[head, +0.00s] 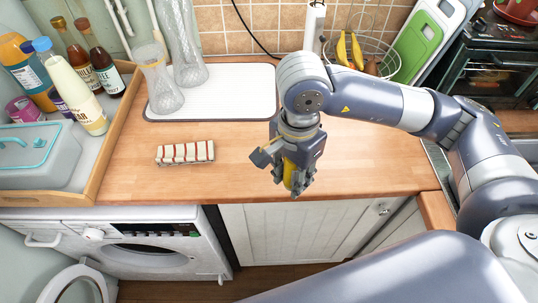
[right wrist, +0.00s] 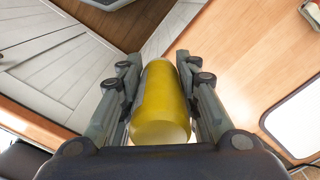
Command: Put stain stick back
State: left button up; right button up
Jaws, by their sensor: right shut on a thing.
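A yellow cylinder (right wrist: 163,102), which looks like the stain stick, is held lengthwise between the fingers of my right gripper (right wrist: 161,88) in the right wrist view. In the head view, my right gripper (head: 292,182) points down over the front part of the wooden counter (head: 355,170), and a strip of the yellow stick (head: 289,173) shows between its fingers. The gripper is shut on it. Most of the stick's label is hidden. My left gripper is not in view.
A wooden tray (head: 122,128) with bottles and a grey-blue box stands at the left. Two glass vases (head: 160,85) stand on a white drying mat (head: 236,95). A striped folded cloth (head: 185,152) lies on the counter. A washing machine (head: 150,248) is below. Counter right of the gripper is clear.

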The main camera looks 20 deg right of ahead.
jog(key=a+f+m+b, duration=0.2)
jog(key=a+f+m, duration=0.1)
jog(key=m, duration=0.8)
jog(key=w+p, duration=0.1)
jog(key=w, duration=0.4)
jog(key=w+d+p, duration=0.1)
jog(key=w, duration=0.3)
jog(key=w+d+f+p, duration=0.1)
jog(key=w+p, duration=0.1)
jog(key=w, duration=0.3)
jog(key=shift+w+d+f, duration=0.1)
jog(key=shift+w+d, duration=0.1)
jog(key=shift+w, duration=0.15)
jog(key=shift+f+p, duration=0.9)
jog(key=shift+f, duration=1)
jog(key=o, duration=1.1)
jog(key=shift+c, duration=0.2)
